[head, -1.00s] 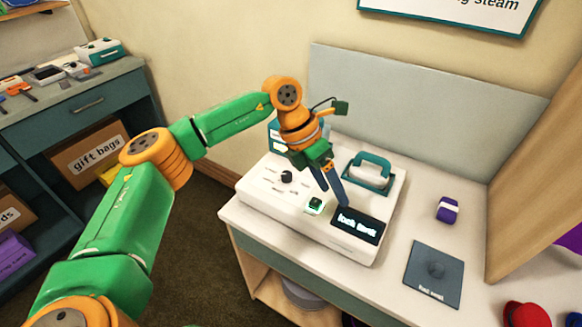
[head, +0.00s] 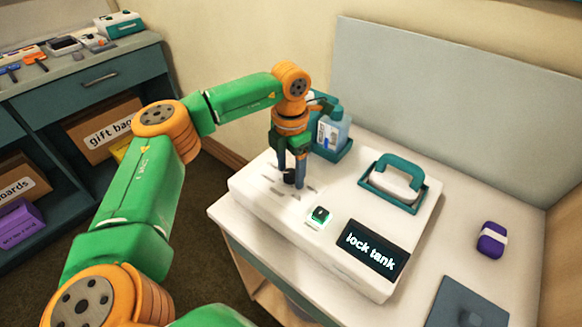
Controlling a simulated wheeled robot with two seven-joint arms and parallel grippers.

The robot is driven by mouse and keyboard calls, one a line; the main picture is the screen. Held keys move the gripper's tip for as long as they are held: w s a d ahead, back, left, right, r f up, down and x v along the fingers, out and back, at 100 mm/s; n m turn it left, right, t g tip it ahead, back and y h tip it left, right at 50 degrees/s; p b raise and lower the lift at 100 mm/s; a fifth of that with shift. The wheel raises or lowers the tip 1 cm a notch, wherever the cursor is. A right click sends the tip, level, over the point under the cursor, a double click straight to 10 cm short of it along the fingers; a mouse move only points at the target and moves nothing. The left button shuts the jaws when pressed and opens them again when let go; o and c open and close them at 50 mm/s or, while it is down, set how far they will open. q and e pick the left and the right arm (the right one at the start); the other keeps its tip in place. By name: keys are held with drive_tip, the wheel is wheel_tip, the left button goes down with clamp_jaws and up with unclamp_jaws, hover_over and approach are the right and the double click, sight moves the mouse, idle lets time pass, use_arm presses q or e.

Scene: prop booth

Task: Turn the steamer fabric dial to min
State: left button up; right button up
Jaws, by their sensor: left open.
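The white steamer base (head: 330,215) stands on the white counter. Its display (head: 371,250) reads "lock tank". The black fabric dial (head: 289,177) is on the left part of its top, with grey marks around it that are too small to read. My left gripper (head: 291,180) points down over the dial, its fingers open and on either side of it; I cannot tell whether they touch it. The fingers partly hide the dial. A small black and green switch (head: 320,215) sits between dial and display. My right gripper is not in view.
A teal-handled iron-like piece (head: 394,184) rests at the base's back right. A bottle (head: 333,128) in a teal holder stands behind the gripper. A purple roll (head: 492,240) and dark grey mat (head: 466,305) lie on the right. A grey panel backs the counter.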

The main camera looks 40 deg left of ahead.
use_arm(q)
drive_tip(key=shift+s+r, duration=0.1)
drive_tip(key=shift+s, duration=0.05)
drive_tip(key=c, duration=0.4)
clamp_jaws()
